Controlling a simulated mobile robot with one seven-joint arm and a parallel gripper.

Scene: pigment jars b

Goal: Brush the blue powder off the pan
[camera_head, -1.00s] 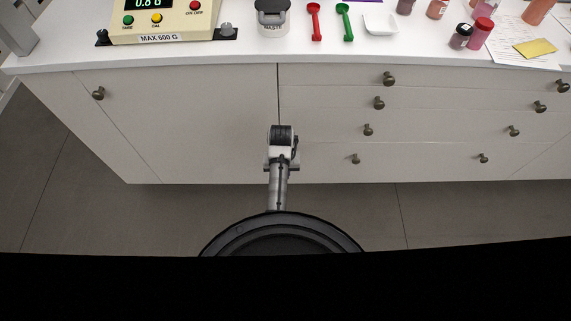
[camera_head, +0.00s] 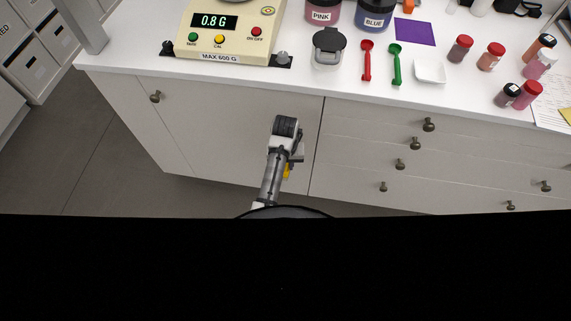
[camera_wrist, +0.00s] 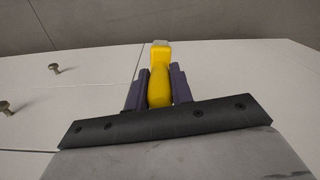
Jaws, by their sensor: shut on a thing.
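The scale (camera_head: 228,32) stands on the counter at the upper left of the head view, and its display reads 0.8 G. Its pan is cut off at the top edge, so I cannot see any blue powder on it. My gripper (camera_wrist: 160,78) is shut on a yellow-handled tool (camera_wrist: 159,85), seen between its two dark fingers in the wrist view. The tool has a pale end pointing away; I cannot make out bristles. In the head view a bit of the yellow tool (camera_head: 287,171) shows below my arm, in front of the cabinet and below the counter top.
On the white counter (camera_head: 300,82) stand a lidded waste jar (camera_head: 328,48), a red scoop (camera_head: 367,62), a green scoop (camera_head: 395,64), a white dish (camera_head: 430,71), pink (camera_head: 322,14) and blue (camera_head: 375,17) jars and several small jars. Knobbed cabinet fronts (camera_head: 230,125) face me.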

